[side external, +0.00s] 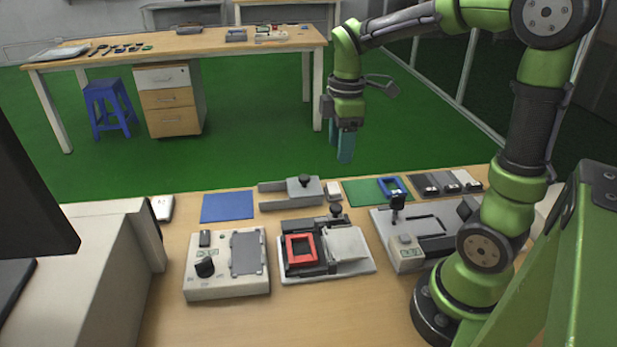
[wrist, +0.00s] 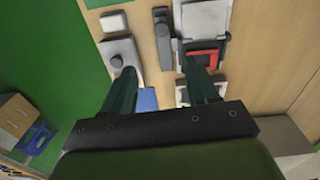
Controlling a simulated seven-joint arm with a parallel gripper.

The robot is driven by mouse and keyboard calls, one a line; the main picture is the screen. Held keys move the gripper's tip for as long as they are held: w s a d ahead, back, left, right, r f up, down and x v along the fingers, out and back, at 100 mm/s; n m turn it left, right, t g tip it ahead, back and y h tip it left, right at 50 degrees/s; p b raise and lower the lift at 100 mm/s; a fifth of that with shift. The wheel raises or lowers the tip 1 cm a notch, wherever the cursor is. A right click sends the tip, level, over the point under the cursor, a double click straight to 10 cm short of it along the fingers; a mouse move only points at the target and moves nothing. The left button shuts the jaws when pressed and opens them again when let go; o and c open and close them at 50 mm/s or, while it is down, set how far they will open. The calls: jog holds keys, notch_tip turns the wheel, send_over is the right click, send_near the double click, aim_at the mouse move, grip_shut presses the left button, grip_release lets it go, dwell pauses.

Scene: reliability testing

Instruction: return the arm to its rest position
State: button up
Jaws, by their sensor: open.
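My gripper (side external: 346,146) hangs from my green arm, high above the far edge of the wooden table and pointing down. In the side view its fingers look teal and overlap one another. In the wrist view my gripper (wrist: 160,92) shows two dark fingers spread apart with nothing between them. It touches nothing on the table.
Below are a fixture with a red frame (side external: 300,249), a box with a black knob (side external: 205,268), a grey clamp device (side external: 300,192), a blue mat (side external: 228,206), a blue frame (side external: 392,186) and a lever fixture (side external: 408,252). The air around my gripper is clear.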

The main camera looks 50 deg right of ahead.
jog(key=s+a+r+m+t+y, duration=0.2)
jog(key=s+a+r+m+t, duration=0.2)
jog(key=a+m, duration=0.7)
jog(key=s+m+t, duration=0.2)
jog(key=s, duration=0.2)
jog(key=shift+s+a+m+t, duration=0.2)
jog(key=shift+m+t, duration=0.1)
jog(key=shift+t, duration=0.1)
